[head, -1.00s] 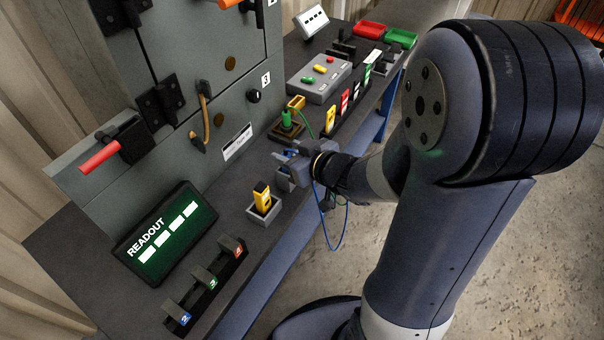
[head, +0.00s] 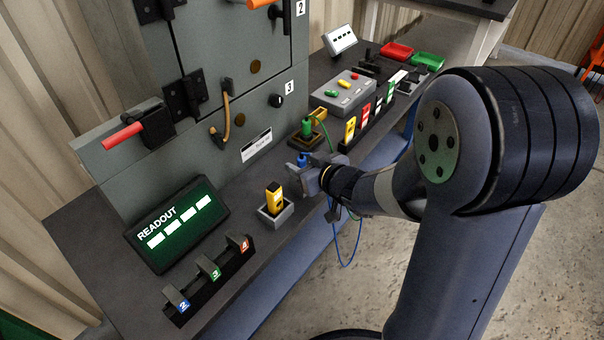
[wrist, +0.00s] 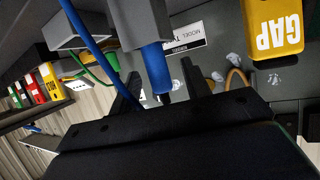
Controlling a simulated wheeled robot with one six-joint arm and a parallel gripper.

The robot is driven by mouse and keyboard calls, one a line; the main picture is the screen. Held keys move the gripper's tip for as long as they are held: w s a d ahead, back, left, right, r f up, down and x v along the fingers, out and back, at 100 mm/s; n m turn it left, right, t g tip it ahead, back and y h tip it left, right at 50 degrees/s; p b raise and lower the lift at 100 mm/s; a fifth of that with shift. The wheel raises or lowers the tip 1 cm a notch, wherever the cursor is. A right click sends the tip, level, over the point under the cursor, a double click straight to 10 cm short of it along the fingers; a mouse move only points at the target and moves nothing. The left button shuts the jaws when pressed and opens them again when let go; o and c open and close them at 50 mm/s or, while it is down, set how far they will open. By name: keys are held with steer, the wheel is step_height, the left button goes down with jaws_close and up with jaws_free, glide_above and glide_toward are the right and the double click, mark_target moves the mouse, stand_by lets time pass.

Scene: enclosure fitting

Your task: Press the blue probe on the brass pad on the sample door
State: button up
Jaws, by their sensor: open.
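The blue probe (head: 303,160) stands at my gripper on the bench, and the wrist view shows its blue shaft (wrist: 155,68) with a dark tip. My gripper (head: 303,170) is open, with its two dark fingers on either side of the probe in the wrist view (wrist: 160,88). I cannot tell whether either finger touches it. A grey block (wrist: 138,22) sits at the probe's other end. A blue cable (wrist: 88,40) runs past the fingers. A round brass pad (head: 255,66) is on the grey cabinet front, up and left of my gripper; I cannot tell which door is the sample door.
A yellow gauge (head: 274,194) stands in a grey holder left of my gripper, and a green probe (head: 306,127) stands just behind. A readout panel (head: 178,225), a row of coloured blocks (head: 366,118) and a button box (head: 345,92) share the bench.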

steer(key=shift+b+x, duration=0.3)
steer(key=shift+x, duration=1.2)
steer(key=shift+c, duration=0.4)
jaws_close()
